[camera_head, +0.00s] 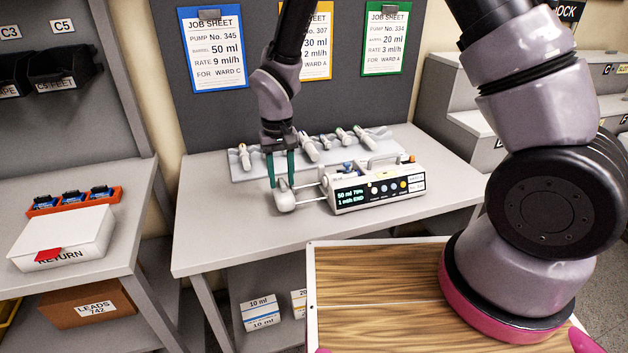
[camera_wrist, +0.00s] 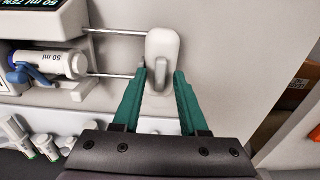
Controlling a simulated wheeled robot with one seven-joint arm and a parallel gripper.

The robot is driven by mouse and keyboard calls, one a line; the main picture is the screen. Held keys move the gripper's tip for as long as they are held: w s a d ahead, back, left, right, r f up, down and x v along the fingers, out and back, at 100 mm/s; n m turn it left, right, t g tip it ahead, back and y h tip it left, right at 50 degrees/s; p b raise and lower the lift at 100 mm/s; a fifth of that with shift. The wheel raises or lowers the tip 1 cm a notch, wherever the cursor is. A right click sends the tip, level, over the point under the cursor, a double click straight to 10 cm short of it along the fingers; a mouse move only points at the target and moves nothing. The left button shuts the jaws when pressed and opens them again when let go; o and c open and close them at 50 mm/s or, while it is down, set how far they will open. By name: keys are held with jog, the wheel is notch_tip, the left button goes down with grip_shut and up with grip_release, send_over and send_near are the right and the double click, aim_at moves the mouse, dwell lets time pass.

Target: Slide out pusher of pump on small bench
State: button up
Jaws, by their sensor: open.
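The infusion pump (camera_head: 378,190) stands on the small bench (camera_head: 215,215), its lit screen reading "50 ml 79%" and "1 ml/h END". Its pale pusher (camera_head: 285,198) stands out to the left of the pump body on two thin metal rods. In the wrist view the pusher (camera_wrist: 161,55) lies at the fingertips, with the rods running left to the pump. A syringe marked 50 ml (camera_wrist: 50,65) sits in the pump. My gripper (camera_head: 281,184) points down at the pusher with its green fingers apart, one on each side of the pusher's near end. Contact cannot be told.
Several syringes (camera_head: 308,148) lie on a grey rack behind the pump. Job sheets (camera_head: 304,40) hang on the panel behind. A white RETURN box (camera_head: 62,240) stands on the left bench. The bench front left of the pusher is clear.

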aim_at(282, 182)
jog(key=shift+r, duration=3.45)
